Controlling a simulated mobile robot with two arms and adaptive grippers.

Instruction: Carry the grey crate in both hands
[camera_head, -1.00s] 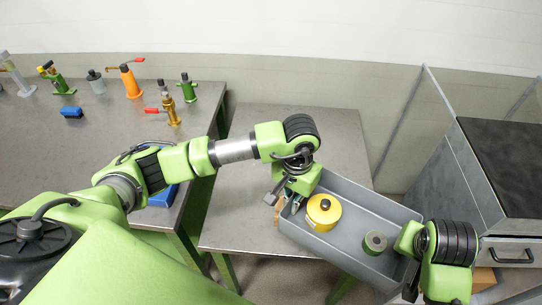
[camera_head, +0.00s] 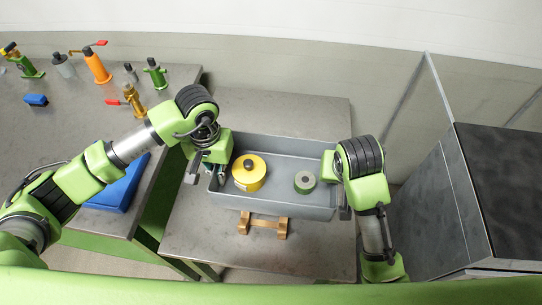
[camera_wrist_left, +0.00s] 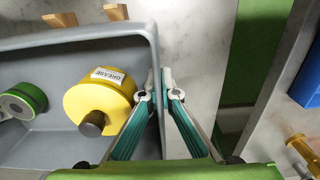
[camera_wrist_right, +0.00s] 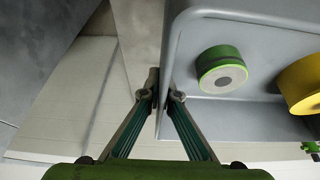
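The grey crate (camera_head: 285,204) is between my two arms, over the middle table. It holds a yellow grease tin (camera_head: 249,173) at its left and a green and grey roll (camera_head: 304,182) at its right. My left gripper (camera_wrist_left: 160,87) is shut on the crate's left end wall, one finger inside and one outside. My right gripper (camera_wrist_right: 163,88) is shut on the right end wall in the same way. The crate looks about level. I cannot tell how far its bottom is above the tabletop.
A wooden stand (camera_head: 263,227) shows on the middle table (camera_head: 190,235) at the crate's near side. A dark-topped cabinet (camera_head: 505,190) is at the right.

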